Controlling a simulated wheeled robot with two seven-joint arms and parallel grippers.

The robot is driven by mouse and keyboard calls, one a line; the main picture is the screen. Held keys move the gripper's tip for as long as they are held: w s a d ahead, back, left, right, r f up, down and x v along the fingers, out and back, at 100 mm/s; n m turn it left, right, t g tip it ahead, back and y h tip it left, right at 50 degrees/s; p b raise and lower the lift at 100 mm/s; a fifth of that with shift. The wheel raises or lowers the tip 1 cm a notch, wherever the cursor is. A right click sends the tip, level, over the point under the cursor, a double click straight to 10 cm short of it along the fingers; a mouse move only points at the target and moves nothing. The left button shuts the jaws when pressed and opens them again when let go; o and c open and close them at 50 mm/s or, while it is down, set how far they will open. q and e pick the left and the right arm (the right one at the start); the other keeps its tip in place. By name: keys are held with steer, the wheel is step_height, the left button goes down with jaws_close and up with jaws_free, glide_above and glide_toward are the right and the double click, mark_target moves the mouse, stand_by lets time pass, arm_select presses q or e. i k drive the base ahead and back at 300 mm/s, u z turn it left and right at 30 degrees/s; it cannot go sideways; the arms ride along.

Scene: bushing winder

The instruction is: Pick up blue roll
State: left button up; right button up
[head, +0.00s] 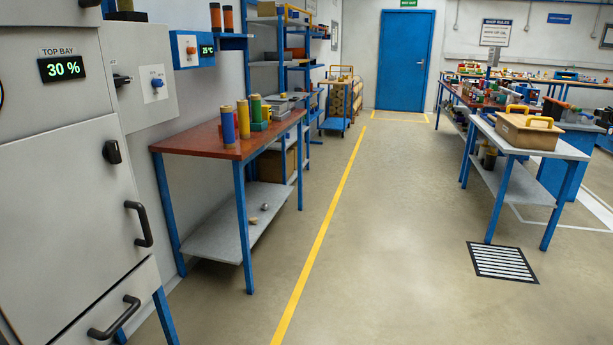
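A blue roll (228,127) stands upright near the front right edge of the red-brown table top at the left. A yellow roll (243,119) stands just behind and to the right of it, and a green roll (256,108) stands a little further back. The blue roll looks dark blue with a yellowish lower end. Neither of my grippers is in the head view.
The red-brown table (190,140) has blue legs and a grey lower shelf (215,225). A grey cabinet (75,190) with black handles stands at the near left. The floor right of the yellow line (325,245) is clear up to the right-hand table (530,145).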

mark_target(226, 111)
steer(key=u, duration=0.05)
steer(key=i, duration=2.65)
steer(key=u, duration=0.6)
